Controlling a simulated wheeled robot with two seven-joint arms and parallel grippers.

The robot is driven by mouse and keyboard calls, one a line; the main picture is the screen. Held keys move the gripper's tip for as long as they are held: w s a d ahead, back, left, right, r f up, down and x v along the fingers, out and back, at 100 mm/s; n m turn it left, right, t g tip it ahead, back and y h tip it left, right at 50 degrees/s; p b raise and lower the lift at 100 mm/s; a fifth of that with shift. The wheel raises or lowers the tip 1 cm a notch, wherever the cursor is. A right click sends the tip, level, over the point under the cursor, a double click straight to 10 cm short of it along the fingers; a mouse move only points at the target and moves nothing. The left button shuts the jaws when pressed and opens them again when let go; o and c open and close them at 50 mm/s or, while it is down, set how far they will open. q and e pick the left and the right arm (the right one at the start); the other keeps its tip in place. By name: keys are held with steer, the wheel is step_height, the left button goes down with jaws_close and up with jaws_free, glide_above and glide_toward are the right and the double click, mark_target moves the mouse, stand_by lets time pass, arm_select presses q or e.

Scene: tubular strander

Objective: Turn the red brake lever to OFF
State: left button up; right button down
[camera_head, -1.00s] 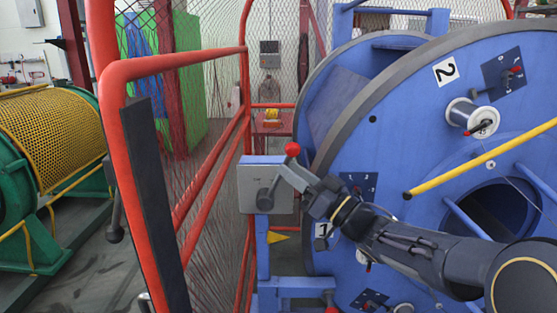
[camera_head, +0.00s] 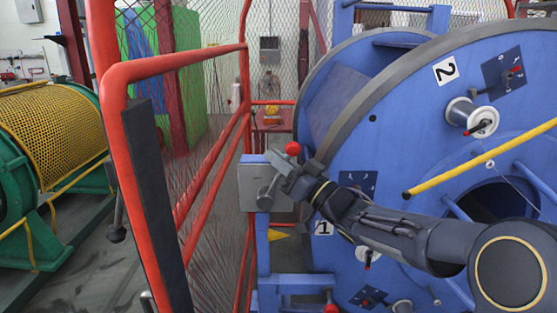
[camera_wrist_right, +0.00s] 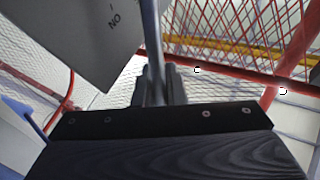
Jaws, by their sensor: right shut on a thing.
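The red brake lever shows its red knob (camera_head: 292,148) at the upper end, tilted up and to the right from its pivot on the grey brake box (camera_head: 250,180). My right gripper (camera_head: 288,174) is shut on the lever just below the knob and hides part of its shaft. In the wrist view the lever's grey shaft (camera_wrist_right: 155,45) runs down between my right fingers (camera_wrist_right: 160,85). The grey box face (camera_wrist_right: 85,30) there bears the marking ON, upside down. No OFF marking is readable. My left gripper is not in view.
The large blue strander wheel (camera_head: 400,130) stands right behind my right arm. A yellow bar (camera_head: 480,160) crosses above the forearm. A red mesh gate (camera_head: 175,65) stands close on the left. A green machine with a yellow mesh drum (camera_head: 55,130) is at far left.

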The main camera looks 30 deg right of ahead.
steer(key=shift+w+a+n+g+h+p, duration=0.3)
steer(key=shift+w+a+n+g+p, duration=0.4)
steer(key=shift+p, duration=1.55)
steer(key=shift+w+a+n+g+h+p, duration=0.35)
steer(key=shift+a+n+g+p, duration=0.65)
steer(key=shift+p, duration=1.2)
steer(key=shift+w+a+n+g+h+p, duration=0.25)
steer(key=shift+w+a+n+g+p, duration=0.6)
steer(key=shift+p, duration=1.4)
steer(key=shift+s+a+m+g, duration=0.1)
steer(key=shift+s+m+g, duration=0.15)
steer(key=shift+g, duration=0.1)
steer(key=shift+f, duration=0.1)
steer(key=c, duration=1.5)
jaws_free()
steer(key=shift+v, duration=3.95)
